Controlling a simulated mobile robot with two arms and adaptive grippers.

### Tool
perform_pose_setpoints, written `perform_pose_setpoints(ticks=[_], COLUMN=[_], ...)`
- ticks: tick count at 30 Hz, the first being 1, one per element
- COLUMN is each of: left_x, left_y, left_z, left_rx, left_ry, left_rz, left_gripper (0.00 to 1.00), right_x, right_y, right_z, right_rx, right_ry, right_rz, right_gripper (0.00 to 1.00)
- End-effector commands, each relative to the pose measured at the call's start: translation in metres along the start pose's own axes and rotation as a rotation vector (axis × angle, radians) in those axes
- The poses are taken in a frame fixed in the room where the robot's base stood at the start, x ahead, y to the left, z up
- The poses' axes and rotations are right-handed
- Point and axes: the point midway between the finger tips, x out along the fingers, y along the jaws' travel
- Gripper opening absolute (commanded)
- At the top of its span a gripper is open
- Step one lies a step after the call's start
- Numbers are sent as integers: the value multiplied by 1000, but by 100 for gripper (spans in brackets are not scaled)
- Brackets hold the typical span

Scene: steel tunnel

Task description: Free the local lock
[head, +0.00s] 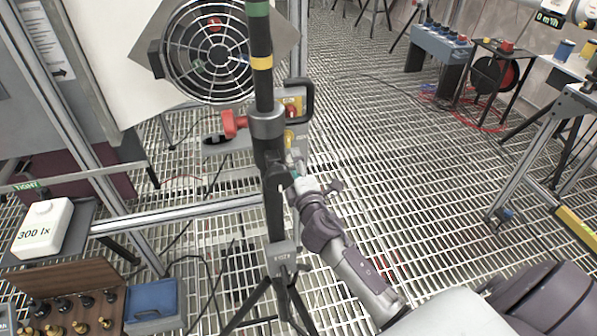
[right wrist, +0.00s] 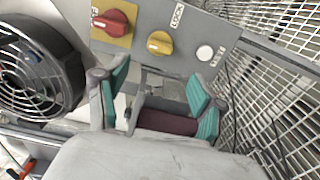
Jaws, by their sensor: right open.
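A grey control panel (right wrist: 150,55) shows in the right wrist view. It has a red knob on a yellow plate (right wrist: 112,24), a yellow knob (right wrist: 160,43) beside the word LOCK, and a white round button (right wrist: 204,53). In the head view the red knob (head: 292,110) and yellow knob (head: 289,137) show just right of a dark pole, which hides part of the panel. My right gripper (right wrist: 160,84) is open and empty, its teal pads below the yellow knob and apart from it. In the head view it (head: 300,174) is partly behind the pole. My left gripper is not in view.
A white 300 lx box (head: 44,228) and a blue bin (head: 152,302) are lower left. The grating at right is largely open.

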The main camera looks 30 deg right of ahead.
Motion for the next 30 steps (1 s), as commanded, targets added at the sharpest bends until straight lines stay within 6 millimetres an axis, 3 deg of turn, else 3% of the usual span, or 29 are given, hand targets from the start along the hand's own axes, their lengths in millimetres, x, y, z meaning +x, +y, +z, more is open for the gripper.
perform_pose_setpoints(ticks=[3,7,25,30], left_x=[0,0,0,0], left_y=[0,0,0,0], left_z=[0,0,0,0], left_rx=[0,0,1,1], left_ry=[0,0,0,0], left_rz=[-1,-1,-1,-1], left_gripper=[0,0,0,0], right_x=[-17,-26,-30,-61], right_y=[0,0,-1,-23], right_z=[0,0,1,16], right_rx=[0,-1,14,219], right_ry=[0,0,-7,-104], right_rz=[-1,0,-8,-130], right_gripper=[69,69,69,69])
